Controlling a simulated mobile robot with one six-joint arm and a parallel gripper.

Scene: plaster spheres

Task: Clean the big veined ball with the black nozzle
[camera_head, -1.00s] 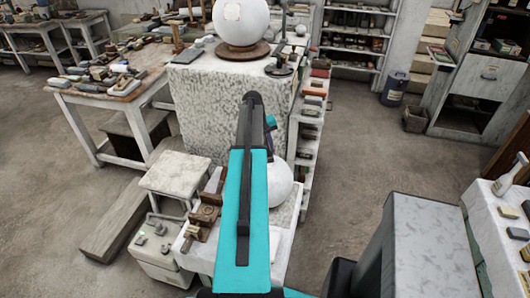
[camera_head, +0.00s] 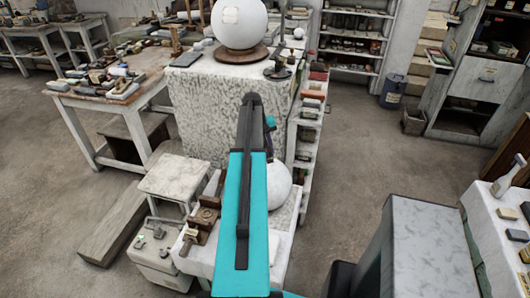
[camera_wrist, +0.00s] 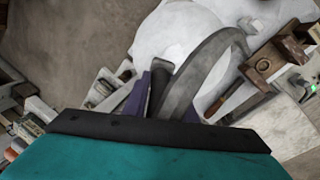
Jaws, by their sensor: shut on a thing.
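A large pale ball (camera_head: 239,22) with a light square patch stands on a round brown base on the rough stone block. A smaller white ball (camera_head: 278,183) sits on the white-draped low bench, partly hidden by my arm; a large white ball surface also shows in the wrist view (camera_wrist: 180,35). Veins cannot be made out on either. My gripper (camera_wrist: 165,98) is shut on a dark piece that seems to be the black nozzle (camera_wrist: 158,83). A purple part and a curved grey part lie beside it. In the head view my arm hides most of the gripper. Contact with a ball cannot be told.
A brown vise-like tool (camera_head: 205,218) sits on the low bench, left of the smaller ball. A wooden table (camera_head: 110,85) with many tools stands at left. A narrow shelf (camera_head: 305,135) stands beside the stone block. Open floor (camera_head: 365,140) lies to the right.

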